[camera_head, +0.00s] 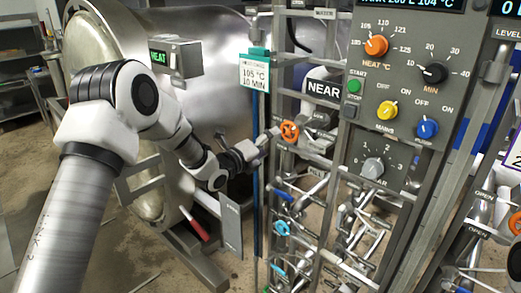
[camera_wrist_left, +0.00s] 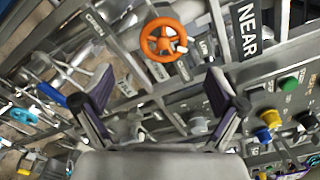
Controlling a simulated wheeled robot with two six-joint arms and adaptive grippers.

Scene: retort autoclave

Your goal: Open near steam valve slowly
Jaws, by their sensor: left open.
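The near steam valve is an orange handwheel (camera_head: 289,131) on the pipe rack, just below and left of the NEAR sign (camera_head: 323,91). In the left wrist view the orange handwheel (camera_wrist_left: 164,40) shows ahead, beyond the fingertips and between their lines. The NEAR sign (camera_wrist_left: 246,29) is at its right there. My left gripper (camera_head: 270,137) reaches in from the left and ends close to the wheel's left side. In the left wrist view my left gripper (camera_wrist_left: 158,85) is open, its two dark fingers apart with nothing between them. My right gripper does not show.
A control panel (camera_head: 398,95) with orange, black, yellow and blue knobs stands right of the wheel. Blue handwheels (camera_head: 282,228) and many pipes sit lower on the rack. The large steel retort (camera_head: 210,75) is behind my left arm. A tag (camera_head: 254,75) hangs above the gripper.

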